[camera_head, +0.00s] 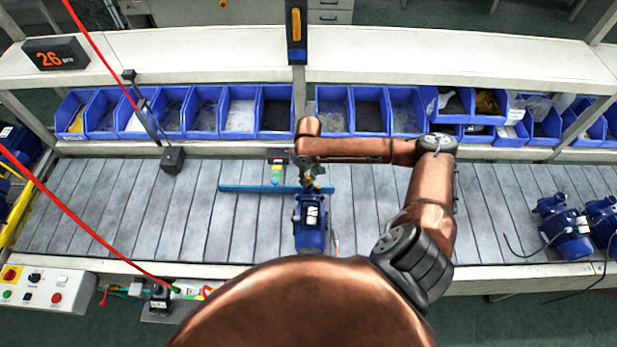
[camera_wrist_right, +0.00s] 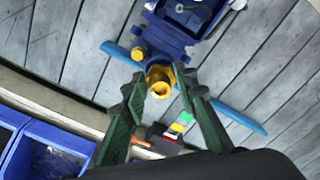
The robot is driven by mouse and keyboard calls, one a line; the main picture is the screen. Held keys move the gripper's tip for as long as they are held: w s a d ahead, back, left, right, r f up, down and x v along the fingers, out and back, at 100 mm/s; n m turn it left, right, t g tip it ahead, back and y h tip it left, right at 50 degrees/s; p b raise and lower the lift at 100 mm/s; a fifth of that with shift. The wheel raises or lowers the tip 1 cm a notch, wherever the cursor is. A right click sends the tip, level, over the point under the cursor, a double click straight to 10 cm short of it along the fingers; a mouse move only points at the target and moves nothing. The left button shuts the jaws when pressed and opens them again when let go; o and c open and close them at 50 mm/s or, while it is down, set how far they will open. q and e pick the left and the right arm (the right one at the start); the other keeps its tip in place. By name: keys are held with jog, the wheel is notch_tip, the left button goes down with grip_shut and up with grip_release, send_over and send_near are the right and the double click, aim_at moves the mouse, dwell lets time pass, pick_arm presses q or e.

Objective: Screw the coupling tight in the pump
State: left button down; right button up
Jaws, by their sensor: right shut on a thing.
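The blue pump (camera_head: 310,235) stands on the slatted bench in the middle of the head view, with its port end toward the back. In the right wrist view the pump (camera_wrist_right: 195,20) is at the top. The brass coupling (camera_wrist_right: 160,81) sits at the pump's port end; how deep it is seated cannot be told. My right gripper (camera_head: 311,180) is at this end of the pump. My left gripper is not in view.
A blue strip (camera_head: 240,188) lies crosswise by the pump's port end. Blue bins (camera_head: 240,115) line the back. More blue pumps (camera_head: 568,240) stand at the right. The bench left of the pump is mostly clear.

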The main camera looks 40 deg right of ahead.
jog(key=shift+f, duration=0.2)
dwell(0.7)
jog(key=o, duration=1.2)
jog(key=shift+o, duration=0.2)
jog(key=shift+r, duration=0.1)
notch_tip(320, 180, up, 6)
jog(key=p, duration=0.8)
notch_tip(320, 180, up, 12)
jog(key=shift+o, duration=0.4)
